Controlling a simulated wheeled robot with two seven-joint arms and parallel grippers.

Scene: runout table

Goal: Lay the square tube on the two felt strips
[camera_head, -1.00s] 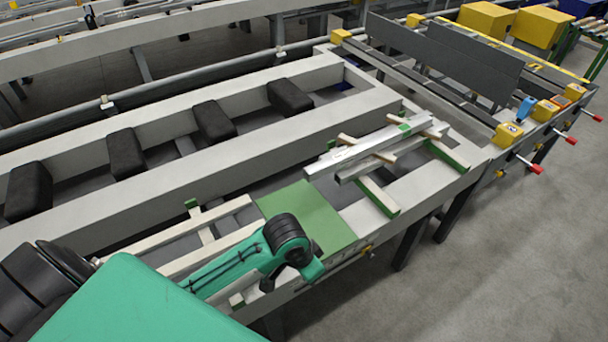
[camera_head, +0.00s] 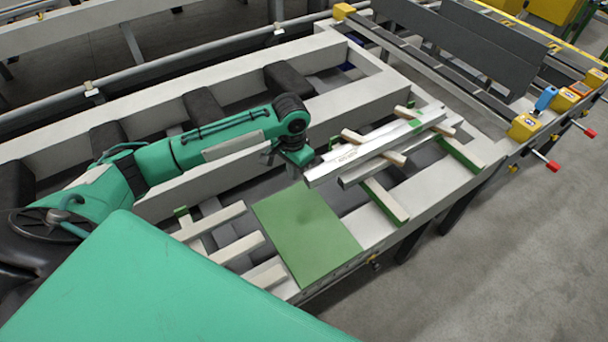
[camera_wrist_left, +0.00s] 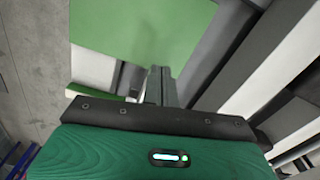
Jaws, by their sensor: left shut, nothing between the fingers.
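Silver metal lengths lie side by side across two pale crossbars with green edges, a front one (camera_head: 385,199) and a back one (camera_head: 455,148). The nearer, uppermost length looks like the square tube (camera_head: 345,162); it has a green mark near its far end. I cannot tell whether the green edges are the felt strips. My left gripper (camera_head: 291,170) is just left of the tube's near end, above the frame, apart from it and empty. In the left wrist view its fingers (camera_wrist_left: 161,86) are together. My right gripper is not in view.
A flat green panel (camera_head: 305,230) lies in front of the gripper. Pale slats (camera_head: 235,247) lie to its left. Dark blocks (camera_head: 208,105) stand in the frame behind the arm. Upright grey plates (camera_head: 490,45) and yellow blocks (camera_head: 524,126) are at the right.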

